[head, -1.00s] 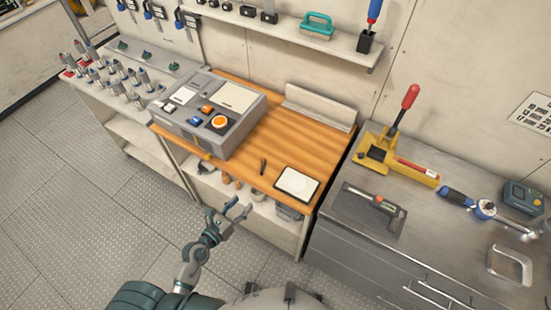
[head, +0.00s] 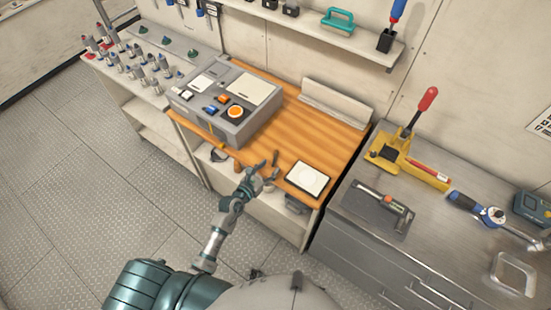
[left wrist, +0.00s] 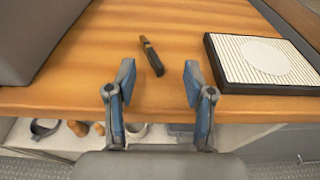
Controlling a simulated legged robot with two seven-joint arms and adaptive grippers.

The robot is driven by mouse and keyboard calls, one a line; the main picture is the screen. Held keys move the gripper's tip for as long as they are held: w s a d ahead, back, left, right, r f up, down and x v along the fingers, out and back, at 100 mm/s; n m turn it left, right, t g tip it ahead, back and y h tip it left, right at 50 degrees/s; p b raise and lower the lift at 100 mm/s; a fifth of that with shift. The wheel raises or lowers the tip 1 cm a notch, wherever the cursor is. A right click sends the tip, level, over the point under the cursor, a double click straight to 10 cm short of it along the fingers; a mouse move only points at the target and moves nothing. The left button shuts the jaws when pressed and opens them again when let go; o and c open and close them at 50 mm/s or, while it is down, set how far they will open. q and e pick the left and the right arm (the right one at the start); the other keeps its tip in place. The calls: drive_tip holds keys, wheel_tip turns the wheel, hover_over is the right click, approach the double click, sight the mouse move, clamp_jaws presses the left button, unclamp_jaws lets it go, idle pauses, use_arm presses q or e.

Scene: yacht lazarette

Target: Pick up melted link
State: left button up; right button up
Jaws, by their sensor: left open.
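A small dark piece with an orange-brown band, which I take for the melted link (left wrist: 151,55), lies on the wooden worktop in the left wrist view. In the head view it shows as a small dark mark (head: 275,158) near the worktop's front edge. My left gripper (left wrist: 154,82) is open and empty, its blue-grey fingers pointing at the worktop. The link lies just beyond the fingertips, roughly between them, and does not look touched. In the head view my left gripper (head: 268,171) is at the front edge of the worktop. My right gripper is not in view.
A black-framed pad with a white disc (left wrist: 265,60) lies close right of the link. A grey control box (head: 228,100) stands to the left on the wooden worktop (head: 320,140). A shelf below the worktop holds small items. A metal counter with tools is at right.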

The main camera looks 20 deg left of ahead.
sight(273, 161)
use_arm(q)
drive_tip(key=x, duration=0.2)
drive_tip(key=a+x, duration=0.1)
drive_tip(key=x, duration=0.1)
drive_tip(key=shift+w, duration=0.25)
drive_tip(key=shift+d+r, duration=0.1)
drive_tip(key=shift+d, duration=0.1)
clamp_jaws()
drive_tip(key=shift+a, duration=0.1)
